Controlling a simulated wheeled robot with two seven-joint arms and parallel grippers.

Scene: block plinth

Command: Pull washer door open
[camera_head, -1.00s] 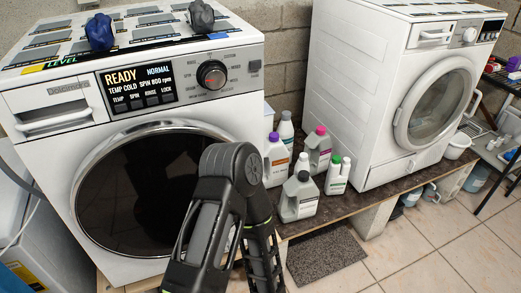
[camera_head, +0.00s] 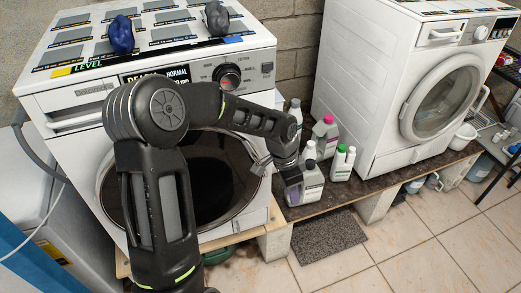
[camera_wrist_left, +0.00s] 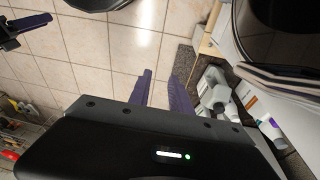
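The left washer (camera_head: 68,104) has a round door (camera_head: 215,185) with dark glass and a chrome rim, which looks shut. My left arm crosses in front and hides part of the door and panel. My left gripper (camera_head: 291,187) is right of the door, beside the bottles, pointing down. In the left wrist view its two purple fingers (camera_wrist_left: 160,90) are apart with nothing visible between them. The dark door glass (camera_wrist_left: 285,30) is at the upper right there, apart from the fingers. What seems to be my right gripper (camera_wrist_left: 28,22) is at the upper left, too small to judge.
Several detergent bottles (camera_head: 311,185) stand on the dark platform (camera_head: 385,186) close to my left gripper. A second washer (camera_head: 365,85) stands on the right. Blue (camera_head: 121,35) and grey (camera_head: 216,18) bundles lie on the left washer. The tiled floor (camera_head: 400,245) in front is open.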

